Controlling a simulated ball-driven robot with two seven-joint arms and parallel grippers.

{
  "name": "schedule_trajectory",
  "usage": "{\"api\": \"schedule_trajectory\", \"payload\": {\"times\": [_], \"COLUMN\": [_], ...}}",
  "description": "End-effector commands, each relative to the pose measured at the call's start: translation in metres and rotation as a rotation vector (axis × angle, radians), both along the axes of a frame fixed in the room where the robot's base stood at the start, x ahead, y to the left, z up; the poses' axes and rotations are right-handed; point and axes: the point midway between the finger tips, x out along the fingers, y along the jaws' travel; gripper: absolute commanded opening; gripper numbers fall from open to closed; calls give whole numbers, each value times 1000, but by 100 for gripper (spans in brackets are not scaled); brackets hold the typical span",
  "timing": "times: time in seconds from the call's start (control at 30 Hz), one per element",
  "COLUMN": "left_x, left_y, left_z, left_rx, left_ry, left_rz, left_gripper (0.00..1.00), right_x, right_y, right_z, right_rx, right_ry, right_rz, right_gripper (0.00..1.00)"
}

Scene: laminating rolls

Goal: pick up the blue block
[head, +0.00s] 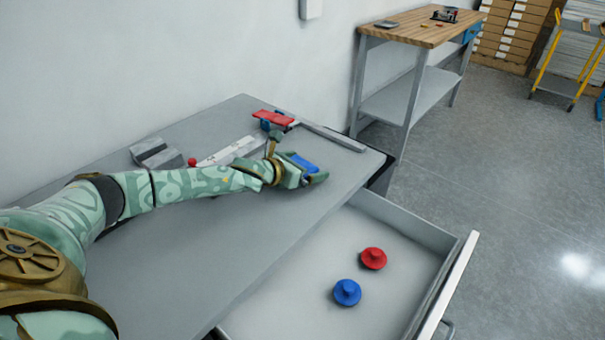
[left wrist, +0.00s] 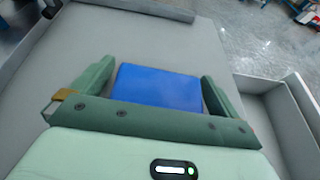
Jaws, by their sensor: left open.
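The blue block (head: 304,162) is a flat rectangular piece at the right end of the grey table (head: 200,255). In the left wrist view the blue block (left wrist: 158,88) shows between the two green fingers, with a gap on the right side and a narrow one on the left. My left gripper (head: 298,164) is open around it, with a finger on either side. It is empty, and whether the fingers touch the block cannot be told. The block's lower edge is partly hidden by the gripper. My right gripper is not in view.
An open drawer (head: 452,290) below the table holds a red knobbed disc (head: 373,259) and a blue one (head: 347,292). Behind the gripper are a red piece (head: 273,118), a grey rail (head: 333,138) and a grey stepped block (head: 157,154). The front tabletop is clear.

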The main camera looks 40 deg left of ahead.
Motion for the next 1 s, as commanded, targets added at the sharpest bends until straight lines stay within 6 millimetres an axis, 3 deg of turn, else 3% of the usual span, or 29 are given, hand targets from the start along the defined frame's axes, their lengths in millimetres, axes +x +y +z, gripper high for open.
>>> {"api": "schedule_trajectory", "payload": {"times": [0.27,0.43,0.77,0.87,1.0], "left_x": [6,6,6,6,7], "left_y": [-1,-1,-1,-1,0], "left_z": [-1,-1,1,9,39], "left_rx": [1,0,1,1,3], "left_ry": [-1,-1,-1,-3,-10], "left_rz": [0,0,1,-1,0], "left_gripper": [100,58,58,58,58], "right_x": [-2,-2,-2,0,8], "right_y": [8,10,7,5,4], "right_z": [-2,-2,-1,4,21], "right_rx": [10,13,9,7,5], "right_ry": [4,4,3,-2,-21], "right_rz": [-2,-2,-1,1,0], "right_gripper": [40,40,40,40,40]}}
